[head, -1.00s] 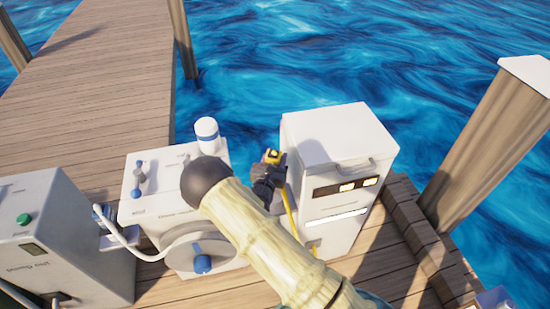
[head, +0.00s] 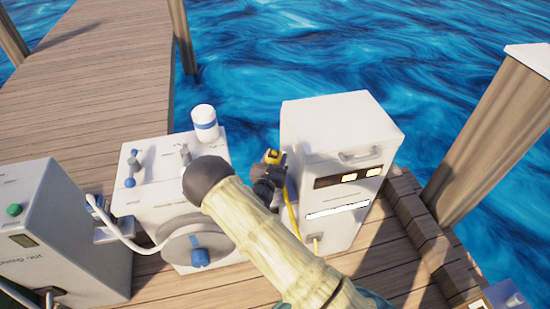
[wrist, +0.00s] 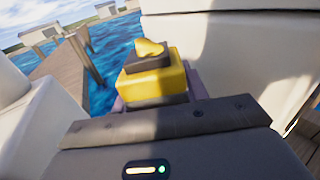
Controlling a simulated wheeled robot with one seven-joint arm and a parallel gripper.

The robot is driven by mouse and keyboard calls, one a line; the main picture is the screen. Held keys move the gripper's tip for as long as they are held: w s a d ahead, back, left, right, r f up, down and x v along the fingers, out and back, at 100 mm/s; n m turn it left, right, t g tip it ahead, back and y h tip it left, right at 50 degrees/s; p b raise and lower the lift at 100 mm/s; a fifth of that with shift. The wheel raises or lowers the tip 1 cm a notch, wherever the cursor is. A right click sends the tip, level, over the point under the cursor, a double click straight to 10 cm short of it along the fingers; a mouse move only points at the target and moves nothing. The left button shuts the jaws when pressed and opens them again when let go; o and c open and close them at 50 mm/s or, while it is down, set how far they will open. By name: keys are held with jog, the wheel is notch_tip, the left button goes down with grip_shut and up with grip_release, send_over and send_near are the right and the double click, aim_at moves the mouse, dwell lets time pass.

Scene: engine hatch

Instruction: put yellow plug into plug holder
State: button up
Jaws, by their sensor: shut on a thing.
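The yellow plug (head: 273,157) is in my gripper (head: 270,168), close to the left side of the white cabinet in the head view. The wrist view shows the plug (wrist: 155,82) as a yellow block with a dark collar and a yellow top, just beyond the dark gripper body. My gripper is shut on it; the fingers are mostly hidden. A yellow cable (head: 291,213) hangs from near the gripper, along the cabinet's left front edge. I cannot make out the plug holder for certain in either view.
The white cabinet (head: 335,110) stands close on the right of my gripper. A white box with a blue-banded cylinder (head: 205,123) and a blue-handled reel (head: 200,257) stands to the left. Another cabinet (head: 60,240) is at far left. Water lies beyond the dock.

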jog(key=shift+f+b, duration=1.75)
jog(key=shift+f, duration=0.75)
jog(key=shift+f, duration=0.35)
jog(key=o, duration=1.3)
jog(key=shift+c, duration=0.2)
jog(key=v, duration=1.7)
jog(key=shift+s, duration=0.25)
